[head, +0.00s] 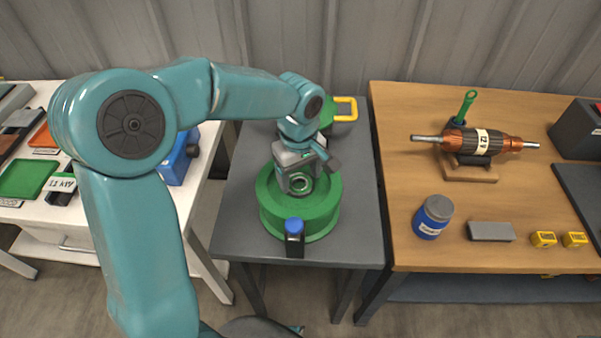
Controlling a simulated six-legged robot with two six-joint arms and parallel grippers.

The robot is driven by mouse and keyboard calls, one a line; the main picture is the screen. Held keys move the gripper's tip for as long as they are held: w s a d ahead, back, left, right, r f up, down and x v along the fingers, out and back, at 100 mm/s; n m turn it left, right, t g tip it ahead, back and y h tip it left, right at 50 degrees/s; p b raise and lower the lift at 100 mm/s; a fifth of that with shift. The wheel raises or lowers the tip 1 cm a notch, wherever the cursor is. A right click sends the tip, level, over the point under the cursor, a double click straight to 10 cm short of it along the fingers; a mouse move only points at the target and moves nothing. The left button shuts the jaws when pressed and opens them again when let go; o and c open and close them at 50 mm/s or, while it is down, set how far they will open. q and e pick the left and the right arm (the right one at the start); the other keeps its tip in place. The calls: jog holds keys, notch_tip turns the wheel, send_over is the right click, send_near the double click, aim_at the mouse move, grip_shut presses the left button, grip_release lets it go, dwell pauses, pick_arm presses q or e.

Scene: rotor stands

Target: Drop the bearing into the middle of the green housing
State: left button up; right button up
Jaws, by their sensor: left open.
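The green housing (328,208) is a thick round drum standing on the grey middle table. My left arm reaches over from the left, and my left gripper (302,180) points down at the middle of the housing, with its jaws open. A small metallic ring, seemingly the bearing (300,184), shows at the jaws over the housing's middle. The gripper partly hides it, and I cannot tell whether it rests in the housing or touches the fingers. My right gripper is not in view.
The right wooden table holds a copper rotor (475,143) and a blue jar (433,217). The left white table holds a green tray (27,178).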

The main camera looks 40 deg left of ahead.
pick_arm(q)
jog(key=shift+s+f, duration=0.4)
jog(key=shift+f, duration=0.05)
jog(key=shift+r, duration=0.2)
notch_tip(320, 180, up, 13)
jog(key=p, duration=0.2)
jog(key=shift+w+r, duration=0.15)
jog(key=shift+a, duration=0.1)
